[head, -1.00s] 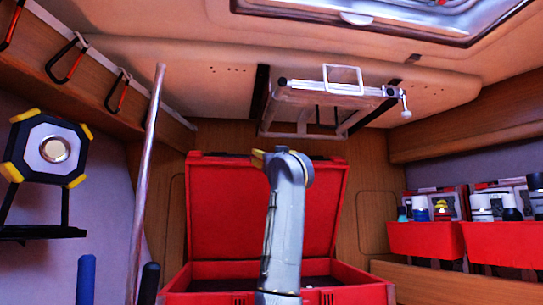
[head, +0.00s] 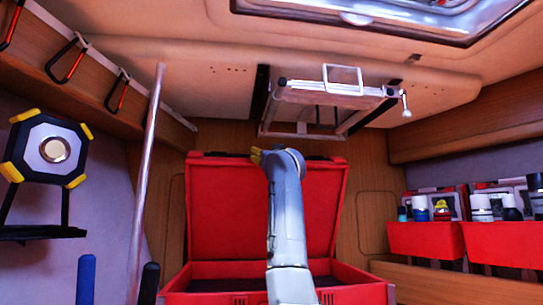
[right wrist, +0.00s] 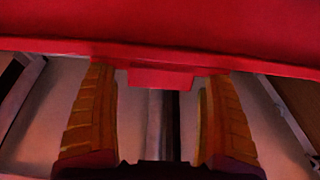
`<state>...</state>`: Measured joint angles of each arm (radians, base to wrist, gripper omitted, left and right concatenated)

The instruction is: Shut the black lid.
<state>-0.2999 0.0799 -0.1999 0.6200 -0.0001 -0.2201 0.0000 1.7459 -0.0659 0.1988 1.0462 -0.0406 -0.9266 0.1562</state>
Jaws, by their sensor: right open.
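A large case stands at the back centre, its lid (head: 225,215) raised upright and its base (head: 345,275) open below. The lid looks red, not black, on the side I see. My right gripper (head: 256,156) is up at the lid's top edge, mostly hidden behind my own arm. In the right wrist view the gripper (right wrist: 155,75) is open, its two ribbed yellow fingers apart. A red tab (right wrist: 160,78) on the lid's edge (right wrist: 150,50) lies between the fingertips. I cannot tell whether the fingers touch the lid. My left gripper is not in view.
A folded metal frame (head: 330,95) hangs from the ceiling above the lid. A metal pole (head: 146,190) and a yellow-cornered lamp (head: 50,150) are at left. Red bins (head: 425,240) with bottles are at right. Carabiners (head: 67,58) hang at upper left.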

